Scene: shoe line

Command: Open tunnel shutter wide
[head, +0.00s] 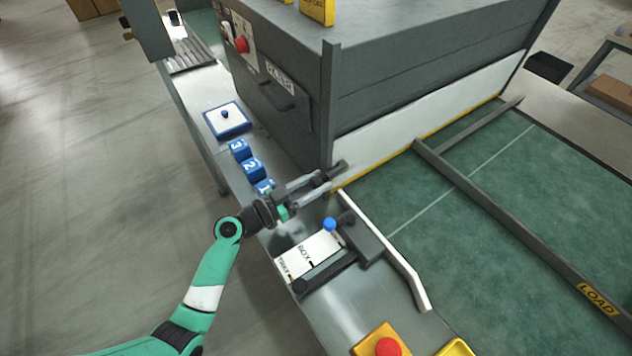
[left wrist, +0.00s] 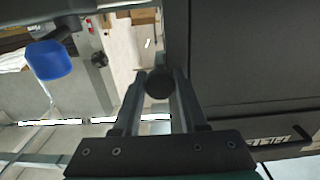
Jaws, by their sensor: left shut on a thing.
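The tunnel shutter (head: 430,105) is a white panel with a yellow strip along its lower edge, on the side of the grey tunnel housing. In the head view its lower edge is close above the green belt. My left gripper (head: 325,180) is at the panel's near lower corner. It is shut on a dark handle (head: 341,168) there. In the left wrist view the handle's round dark end (left wrist: 159,84) sits between the two fingers (left wrist: 157,100). How the handle joins the panel is hidden. My right gripper is not in view.
A blue-knobbed lever (head: 330,224) on a plate marked TRAY and BOX stands close beside the gripper. Blue numbered blocks (head: 252,168) and a blue-edged tile (head: 227,119) line the ledge. A red button (head: 387,347) is at the front. A grey bar (head: 500,232) crosses the belt.

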